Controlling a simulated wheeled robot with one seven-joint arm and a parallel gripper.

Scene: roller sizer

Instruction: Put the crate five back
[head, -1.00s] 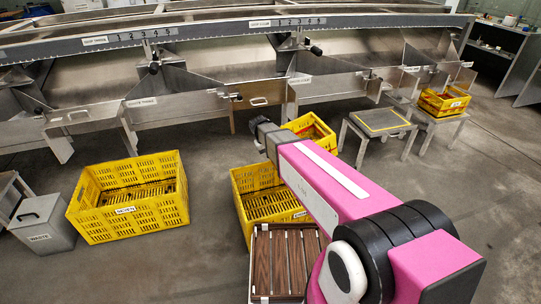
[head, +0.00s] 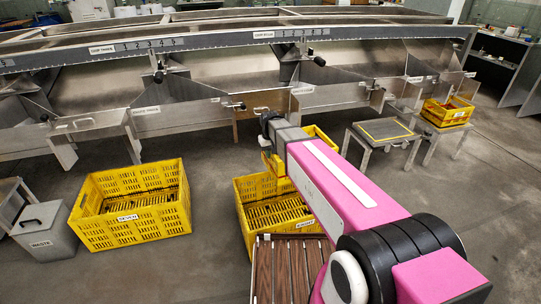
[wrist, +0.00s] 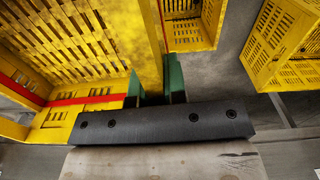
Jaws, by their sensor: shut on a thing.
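In the wrist view my gripper (wrist: 156,82) has its green fingers on either side of a yellow crate's wall (wrist: 150,40). This crate has a slotted floor and a red band along its near side. In the head view the held crate (head: 272,164) shows only in part behind my arm, and its label is hidden, so I cannot read its number. It is just behind the middle floor crate, and I cannot tell how high it hangs.
A yellow crate labelled SEVEN (head: 130,232) stands left, beside the grey waste bin (head: 42,230). Another yellow crate (head: 245,225) stands in the middle. A low stand (head: 383,131) with a yellow outline is empty; the stand beside it bears a crate (head: 447,113). The steel sizer (head: 190,115) runs behind.

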